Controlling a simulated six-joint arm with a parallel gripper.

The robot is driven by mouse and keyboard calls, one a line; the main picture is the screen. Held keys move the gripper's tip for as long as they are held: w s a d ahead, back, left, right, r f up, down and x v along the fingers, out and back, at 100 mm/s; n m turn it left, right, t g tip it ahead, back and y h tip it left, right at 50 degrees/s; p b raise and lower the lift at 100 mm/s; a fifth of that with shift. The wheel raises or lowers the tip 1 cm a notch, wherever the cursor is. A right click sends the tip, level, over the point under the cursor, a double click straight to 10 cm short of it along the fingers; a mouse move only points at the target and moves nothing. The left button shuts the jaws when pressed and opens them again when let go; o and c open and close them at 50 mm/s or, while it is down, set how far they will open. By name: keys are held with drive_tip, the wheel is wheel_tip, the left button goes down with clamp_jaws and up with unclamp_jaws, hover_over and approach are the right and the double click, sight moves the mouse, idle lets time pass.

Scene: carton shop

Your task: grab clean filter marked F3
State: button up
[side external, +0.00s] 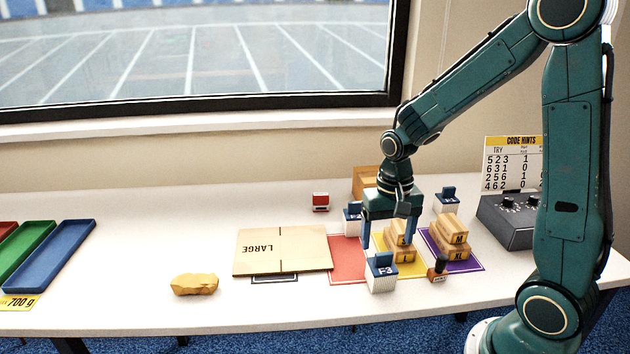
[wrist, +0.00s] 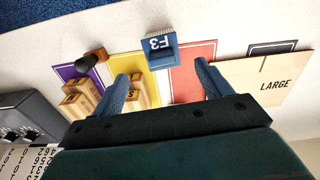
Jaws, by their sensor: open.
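The filter marked F3 (side external: 381,273) is a white pleated block with a blue top and tab, standing upright near the front of the table. It also shows in the wrist view (wrist: 160,46), just beyond my fingertips. My gripper (side external: 389,245) is open and empty, pointing down. In the side view its fingers overlap the area just behind the F3 filter; in the wrist view (wrist: 162,80) the filter lies ahead of the gap between them. Another blue-topped filter (side external: 353,217) stands behind my gripper, and a third (side external: 447,200) stands farther right; I cannot read their marks clearly.
Wooden blocks sit on the yellow mat (side external: 412,270) and purple mat (side external: 467,263). A dark-handled stamp (side external: 438,269) stands right of F3. A LARGE carton sheet (side external: 282,250) lies left, partly over a red mat (side external: 347,258). A dial box (side external: 508,222) stands right.

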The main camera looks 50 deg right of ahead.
sight(384, 253)
drive_tip(key=shift+f, duration=1.4)
drive_tip(key=shift+w+f, duration=0.2)
drive_tip(key=shift+f, duration=2.4)
drive_tip(key=c, duration=1.1)
